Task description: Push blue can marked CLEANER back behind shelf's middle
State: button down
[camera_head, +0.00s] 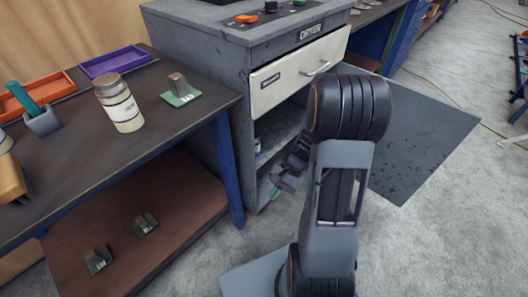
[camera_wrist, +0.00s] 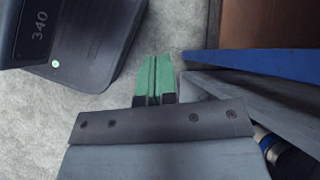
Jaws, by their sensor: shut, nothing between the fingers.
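The cabinet marked DRYER (camera_head: 236,80) has open shelves under its drawer. A small part of a blue and white can (camera_head: 258,146) shows on the upper shelf (camera_head: 282,130), mostly hidden by the cabinet's side. In the wrist view, part of a blue can with a pale metal rim (camera_wrist: 270,143) shows at the lower right; its label cannot be read. My gripper (camera_head: 284,184) is outside the cabinet, in front of its open shelves. Its green fingertips (camera_wrist: 153,75) are together and empty, apart from the can. My arm hides part of the opening.
A white drawer (camera_head: 300,75) is above the shelf opening. The workbench (camera_head: 75,165) with a blue leg (camera_head: 228,170) stands left, holding a jar (camera_head: 119,103) and trays. The cabinet's edge (camera_wrist: 240,95) lies between fingertips and can. Grey floor is open at right.

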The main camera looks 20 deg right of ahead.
jog(key=w+d+f+m+t+y, duration=0.1)
jog(key=w+f+m+t+y, duration=0.25)
jog(key=f+m, duration=0.25)
jog(key=m+t+h, duration=0.3)
jog(key=m+t, duration=1.2)
send_near(259, 148)
jog(key=b+x, duration=0.4)
jog(key=x, duration=0.3)
jog(key=shift+w+a+r, duration=0.2)
